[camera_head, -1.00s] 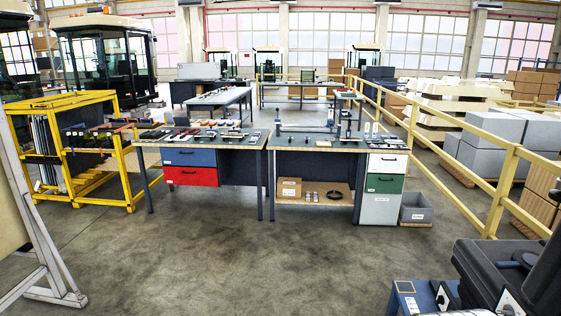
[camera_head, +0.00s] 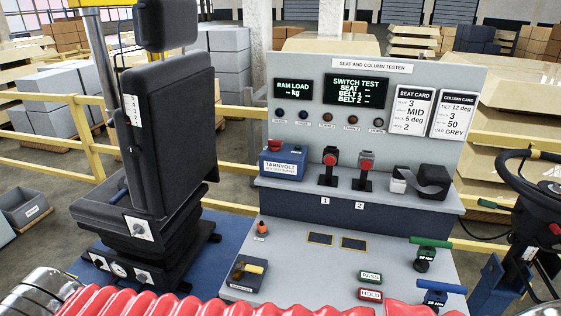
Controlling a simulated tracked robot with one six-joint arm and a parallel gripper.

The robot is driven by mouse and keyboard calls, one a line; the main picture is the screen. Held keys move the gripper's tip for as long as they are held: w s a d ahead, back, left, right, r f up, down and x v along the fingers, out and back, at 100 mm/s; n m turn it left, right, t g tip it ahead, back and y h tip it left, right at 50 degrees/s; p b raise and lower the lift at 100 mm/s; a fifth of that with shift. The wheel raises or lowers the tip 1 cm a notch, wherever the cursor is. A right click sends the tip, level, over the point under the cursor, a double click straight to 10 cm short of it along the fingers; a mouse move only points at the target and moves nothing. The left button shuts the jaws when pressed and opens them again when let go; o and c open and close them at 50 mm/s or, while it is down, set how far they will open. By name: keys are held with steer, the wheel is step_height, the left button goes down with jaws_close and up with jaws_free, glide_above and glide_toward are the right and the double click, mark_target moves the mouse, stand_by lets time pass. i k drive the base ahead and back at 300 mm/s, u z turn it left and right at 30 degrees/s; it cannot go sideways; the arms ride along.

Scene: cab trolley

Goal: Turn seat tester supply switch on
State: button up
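The seat and column tester (camera_head: 440,78) is a grey panel with a sloped desk in front. On its ledge at left stands a blue box (camera_head: 283,168) marked TARNVOLT, with smaller print that seems to read seat supply. A red knob (camera_head: 274,145) sits on its top left. The position of any switch on it is too small to tell. The switch test display (camera_head: 355,89) is lit with green text, and the ram load display (camera_head: 299,89) shows dashes. My gripper is not in view; a red ribbed sleeve and metal parts, seemingly my arm, cross the bottom edge.
A black seat (camera_head: 165,115) stands close left of the tester, and a steering wheel (camera_head: 530,185) at right. Two red-topped buckles (camera_head: 331,160) and a black-and-white item (camera_head: 423,181) share the ledge. Small handles and PASS (camera_head: 370,276) and HOLD (camera_head: 370,294) buttons are on the desk.

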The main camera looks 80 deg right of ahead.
mark_target(275, 145)
steer(key=z, duration=3.7)
